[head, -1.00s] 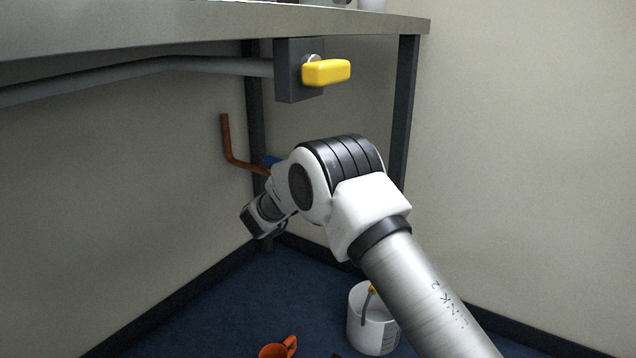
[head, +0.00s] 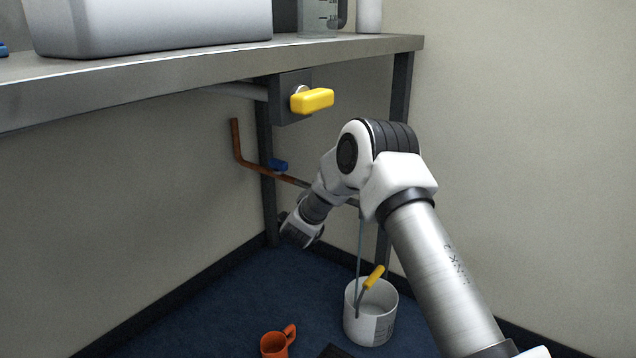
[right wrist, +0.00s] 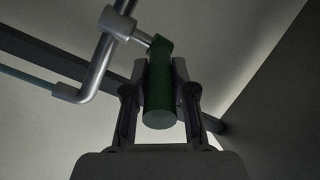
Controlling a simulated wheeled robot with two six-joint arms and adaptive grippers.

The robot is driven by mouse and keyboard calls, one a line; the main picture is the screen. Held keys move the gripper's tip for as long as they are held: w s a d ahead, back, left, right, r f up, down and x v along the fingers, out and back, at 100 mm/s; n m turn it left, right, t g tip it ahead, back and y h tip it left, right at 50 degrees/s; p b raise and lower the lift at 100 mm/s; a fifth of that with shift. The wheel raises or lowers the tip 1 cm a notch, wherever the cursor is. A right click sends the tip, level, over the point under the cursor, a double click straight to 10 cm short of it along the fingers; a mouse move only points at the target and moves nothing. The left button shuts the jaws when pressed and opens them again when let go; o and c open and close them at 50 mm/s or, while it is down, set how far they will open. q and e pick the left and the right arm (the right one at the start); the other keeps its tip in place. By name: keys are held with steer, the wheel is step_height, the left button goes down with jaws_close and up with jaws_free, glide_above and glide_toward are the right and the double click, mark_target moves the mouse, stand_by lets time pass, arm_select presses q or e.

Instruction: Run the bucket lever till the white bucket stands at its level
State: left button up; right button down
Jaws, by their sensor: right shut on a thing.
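The white bucket (head: 360,326) stands upright on the floor below the bench in the head view. A yellow-handled tool (head: 373,277) leans in it, and a thin tube (head: 361,243) hangs above it from behind my arm. I cannot make out a liquid level inside. In the right wrist view my right gripper (right wrist: 160,80) is shut on a green lever (right wrist: 159,98) that joins a metal valve on a grey pipe (right wrist: 97,68). A bluish tube (right wrist: 28,77) meets the pipe's bend. In the head view my right arm hides the green lever. My left gripper is out of view.
A yellow lever (head: 312,100) sits on a dark block under the bench (head: 180,80). A blue lever (head: 278,165) is on a copper pipe (head: 237,143). An orange mug (head: 274,345) is on the floor. A white tub (head: 150,28) and a clear jug (head: 318,18) stand on the bench.

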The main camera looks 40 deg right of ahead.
steer(key=c, duration=0.9)
jaws_free()
steer(key=shift+c, duration=0.2)
steer(key=v, duration=1.2)
